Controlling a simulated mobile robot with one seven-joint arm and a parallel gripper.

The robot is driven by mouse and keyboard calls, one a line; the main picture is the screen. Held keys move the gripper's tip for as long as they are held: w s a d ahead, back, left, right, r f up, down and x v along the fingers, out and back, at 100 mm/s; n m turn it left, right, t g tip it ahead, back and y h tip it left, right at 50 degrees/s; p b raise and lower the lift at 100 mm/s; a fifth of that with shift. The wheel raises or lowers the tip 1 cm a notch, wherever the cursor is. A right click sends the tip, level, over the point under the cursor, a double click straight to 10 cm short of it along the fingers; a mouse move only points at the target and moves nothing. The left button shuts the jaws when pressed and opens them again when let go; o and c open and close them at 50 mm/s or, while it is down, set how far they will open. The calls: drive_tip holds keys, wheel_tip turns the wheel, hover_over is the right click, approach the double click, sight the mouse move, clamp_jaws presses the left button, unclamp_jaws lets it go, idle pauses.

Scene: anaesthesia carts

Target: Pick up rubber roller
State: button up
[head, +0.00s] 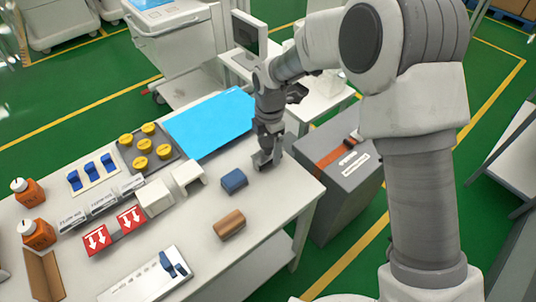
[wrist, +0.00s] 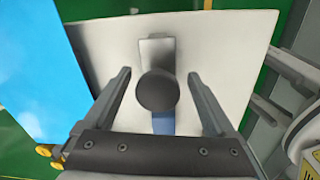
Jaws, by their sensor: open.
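My gripper (head: 266,160) points down over the right part of the white table, near its far edge. In the wrist view its two fingers (wrist: 162,88) are spread apart. Between them shows a dark grey round-topped thing (wrist: 157,92) with a flat grey piece (wrist: 157,50) beyond it; this may be the rubber roller, but I cannot tell for sure. No finger visibly touches it. A blue part (wrist: 163,123) shows just below it, partly hidden. In the head view the gripper hides most of this spot.
A blue block (head: 234,181) and a brown block (head: 230,224) lie left of and nearer than the gripper. A blue mat (head: 211,122), a tray of yellow knobs (head: 170,166), white blocks (head: 187,177) and orange bottles (head: 38,234) are further left. A grey bin (head: 340,185) stands right.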

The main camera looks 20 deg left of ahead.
sight(268, 153)
wheel_tip(268, 153, down, 3)
drive_tip(key=shift+w+a+f, duration=0.1)
drive_tip(key=shift+a+f, duration=0.05)
clamp_jaws()
idle(0.4)
